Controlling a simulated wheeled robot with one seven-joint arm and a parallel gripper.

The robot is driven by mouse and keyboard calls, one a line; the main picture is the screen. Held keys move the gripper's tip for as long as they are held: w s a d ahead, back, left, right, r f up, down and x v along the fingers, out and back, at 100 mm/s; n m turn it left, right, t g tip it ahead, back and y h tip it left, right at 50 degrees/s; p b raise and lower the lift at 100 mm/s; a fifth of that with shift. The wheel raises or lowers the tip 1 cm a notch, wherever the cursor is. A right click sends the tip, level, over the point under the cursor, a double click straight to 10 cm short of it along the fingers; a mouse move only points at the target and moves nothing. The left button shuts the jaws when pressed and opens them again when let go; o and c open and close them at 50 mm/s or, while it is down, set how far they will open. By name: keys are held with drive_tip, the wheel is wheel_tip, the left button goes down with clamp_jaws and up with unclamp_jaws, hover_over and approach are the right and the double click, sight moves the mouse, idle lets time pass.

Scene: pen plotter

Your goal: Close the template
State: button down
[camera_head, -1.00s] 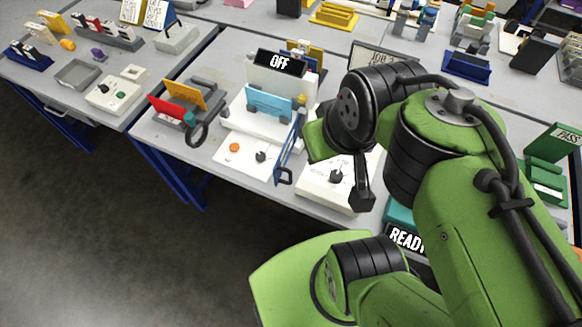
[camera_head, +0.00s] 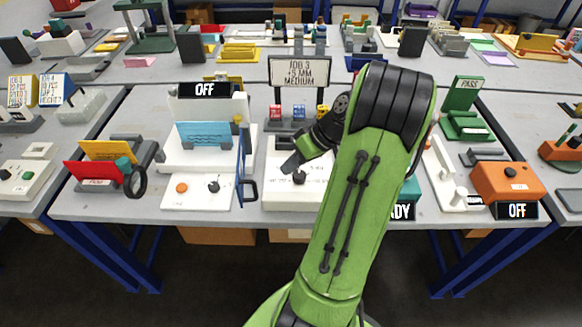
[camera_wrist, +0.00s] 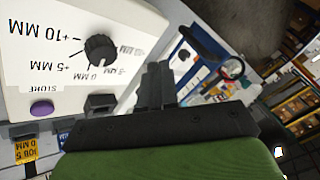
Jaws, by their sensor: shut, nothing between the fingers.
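The likely template is a blue upright panel (camera_head: 241,168) with a dark loop handle (camera_head: 249,190). It stands open on edge at the right side of a white panel (camera_head: 196,192) with an orange button and a black knob. My gripper (camera_head: 292,165) is shut and empty, above a white offset box (camera_head: 312,178) with a dial, to the right of the blue panel. In the wrist view my closed fingers (camera_wrist: 157,85) are beside the black dial (camera_wrist: 101,50), with an apparent gap. The dial's pointer is hard to read exactly.
A white plotter with a light blue sheet (camera_head: 204,134) and an OFF sign (camera_head: 205,89) stands behind the panel. A red and yellow stand (camera_head: 97,172) is to its left. A job sign (camera_head: 300,72) stands behind the box. An orange box (camera_head: 508,183) is at right.

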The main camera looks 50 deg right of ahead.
drive_tip(key=b+x, duration=0.1)
drive_tip(key=x, duration=0.3)
drive_tip(key=shift+f, duration=0.2)
drive_tip(key=a, duration=0.1)
drive_tip(key=w+a+b, duration=0.1)
drive_tip(key=a, duration=0.1)
drive_tip(key=shift+a+f, duration=0.15)
drive_tip(key=shift+a, duration=0.1)
drive_tip(key=shift+w+a, duration=0.15)
drive_tip(key=shift+a, duration=0.1)
drive_tip(key=shift+a, duration=0.1)
